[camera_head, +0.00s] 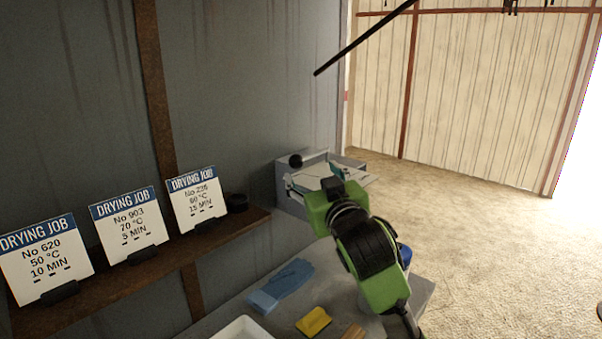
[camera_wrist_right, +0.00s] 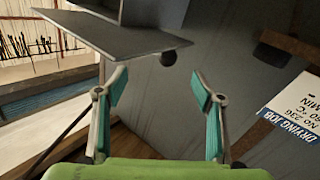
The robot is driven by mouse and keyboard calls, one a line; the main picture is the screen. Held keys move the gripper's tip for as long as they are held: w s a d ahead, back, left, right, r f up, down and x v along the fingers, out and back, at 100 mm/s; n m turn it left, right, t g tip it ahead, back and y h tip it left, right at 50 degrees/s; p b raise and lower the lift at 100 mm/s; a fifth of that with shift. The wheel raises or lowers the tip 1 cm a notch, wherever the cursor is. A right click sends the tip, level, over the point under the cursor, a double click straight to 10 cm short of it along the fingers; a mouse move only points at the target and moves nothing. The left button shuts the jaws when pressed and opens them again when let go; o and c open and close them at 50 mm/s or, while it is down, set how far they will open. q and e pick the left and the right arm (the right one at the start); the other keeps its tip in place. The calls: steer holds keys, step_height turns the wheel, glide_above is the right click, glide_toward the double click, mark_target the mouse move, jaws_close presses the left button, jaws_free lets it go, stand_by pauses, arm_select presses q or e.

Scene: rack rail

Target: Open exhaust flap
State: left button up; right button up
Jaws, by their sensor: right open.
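A grey metal box (camera_head: 286,188) stands against the wall at the far end of the worktop in the head view. A round black knob (camera_head: 295,160) shows at its upper left. In the right wrist view, a flat grey panel (camera_wrist_right: 115,36) juts across the top, with the black knob (camera_wrist_right: 168,59) at its edge. I cannot tell which part is the exhaust flap. My right gripper (camera_wrist_right: 158,88) is open, its teal-padded fingers spread and empty. The knob lies beyond the fingertips, apart from them. In the head view, my green right arm hides part of the box. My left gripper is not in view.
Three drying job cards (camera_head: 128,219) stand on a brown wall shelf (camera_head: 165,265) at the left. A blue cloth (camera_head: 281,285), a yellow object (camera_head: 313,321) and a white tray (camera_head: 240,330) lie on the worktop. The floor at the right is clear.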

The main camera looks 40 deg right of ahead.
mark_target(303, 158)
steer(key=x, duration=0.2)
steer(key=p+x, duration=0.1)
steer(key=shift+w+d+r, duration=0.2)
steer(key=shift+w+r, duration=0.05)
steer(key=shift+w, duration=0.1)
steer(key=p+x, duration=0.1)
steer(key=x, duration=0.4)
steer(key=shift+w+f+p, duration=0.1)
steer(key=shift+p, duration=0.2)
steer(key=shift+w+d+f, duration=0.1)
steer(key=shift+w+d, duration=0.2)
steer(key=shift+w, duration=0.15)
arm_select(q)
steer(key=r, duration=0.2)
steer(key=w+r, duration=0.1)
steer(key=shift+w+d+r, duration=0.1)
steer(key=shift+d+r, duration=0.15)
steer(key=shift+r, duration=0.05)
arm_select(e)
steer(key=shift+s, duration=0.15)
steer(key=c, duration=1.5)
steer(key=shift+s+a+r, duration=0.1)
steer(key=shift+s+r, duration=0.1)
steer(key=shift+r, duration=0.1)
steer(key=shift+c, duration=0.8)
